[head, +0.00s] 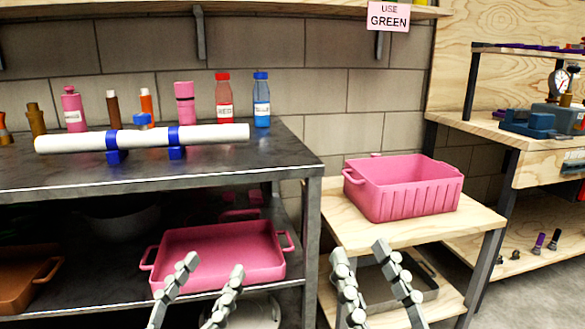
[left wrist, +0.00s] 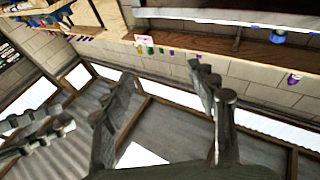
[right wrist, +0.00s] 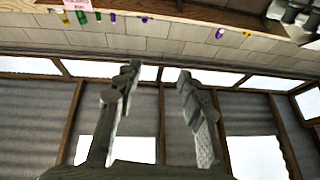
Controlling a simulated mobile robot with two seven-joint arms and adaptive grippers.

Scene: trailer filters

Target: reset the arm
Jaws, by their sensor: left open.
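My left gripper (head: 212,268) is at the bottom of the head view, in front of the lower shelf with the pink tray. Its two fingers are apart and nothing is between them; they also show in the left wrist view (left wrist: 165,80). My right gripper (head: 362,254) is to its right, in front of the small wooden table. Its fingers are spread and empty, and they also show in the right wrist view (right wrist: 157,80). Both grippers point upward. The wrist views look up toward walls and roof. The arm links behind the fingers are mostly out of the head view.
A dark metal bench (head: 275,160) carries a white tube (head: 200,136) on blue supports and several bottles. A pink tray (head: 220,255) sits on its lower shelf. A pink bin (head: 405,188) stands on the wooden table (head: 345,222). A wooden workbench (head: 475,125) is at right.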

